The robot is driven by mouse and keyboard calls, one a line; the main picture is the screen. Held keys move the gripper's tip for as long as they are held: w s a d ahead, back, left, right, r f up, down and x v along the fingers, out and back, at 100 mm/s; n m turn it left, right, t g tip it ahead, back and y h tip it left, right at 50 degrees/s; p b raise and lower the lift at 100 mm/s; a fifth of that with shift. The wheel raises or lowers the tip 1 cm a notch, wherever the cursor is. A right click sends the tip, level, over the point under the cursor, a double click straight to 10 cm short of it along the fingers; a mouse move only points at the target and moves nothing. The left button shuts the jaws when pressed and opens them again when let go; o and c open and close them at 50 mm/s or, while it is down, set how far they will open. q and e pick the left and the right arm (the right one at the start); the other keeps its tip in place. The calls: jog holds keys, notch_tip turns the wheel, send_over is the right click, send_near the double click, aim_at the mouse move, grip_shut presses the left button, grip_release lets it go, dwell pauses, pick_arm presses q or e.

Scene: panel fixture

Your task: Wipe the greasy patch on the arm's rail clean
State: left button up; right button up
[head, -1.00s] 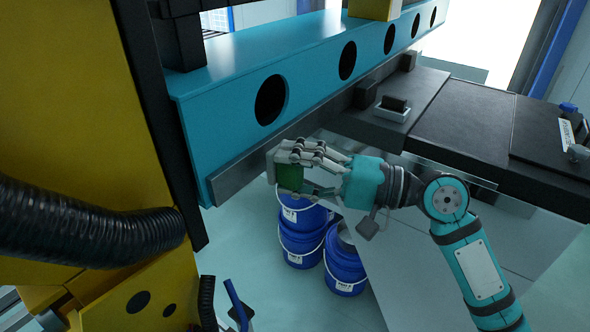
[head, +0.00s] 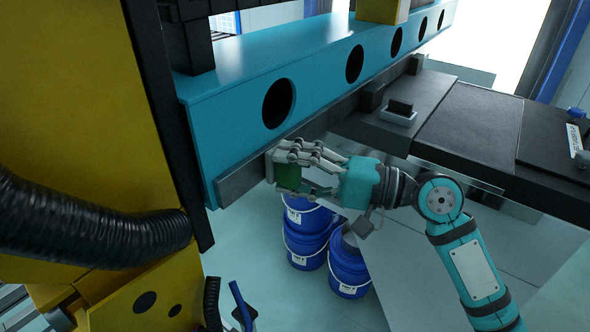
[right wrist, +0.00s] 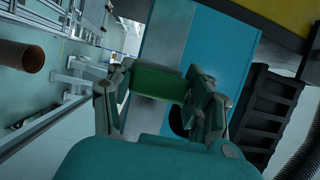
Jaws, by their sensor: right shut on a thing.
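The teal arm (head: 230,122) runs from the lower left to the upper right of the head view. A grey rail (head: 240,178) lies along its lower edge. I cannot make out a greasy patch on it. My right gripper (head: 291,170) is shut on a green block like a sponge (head: 286,183), beside the rail near its left end. The block (right wrist: 158,83) also shows between the fingers in the right wrist view, in front of the rail (right wrist: 165,42). I cannot tell whether it touches the rail. My left gripper is not in view.
A yellow column (head: 70,120) with a black ribbed hose (head: 90,225) stands at the left. Blue buckets (head: 345,272) stand on the floor below my right gripper. A dark bench (head: 465,130) with a small tray (head: 397,116) is at the right.

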jog(key=shift+w+a, duration=0.15)
jog(key=shift+w+d+b, duration=0.6)
jog(key=shift+w+d, duration=0.3)
jog(key=shift+w, duration=0.25)
jog(key=shift+s+a+p, duration=0.95)
jog(key=shift+s+p, duration=0.05)
jog(key=shift+s, duration=0.15)
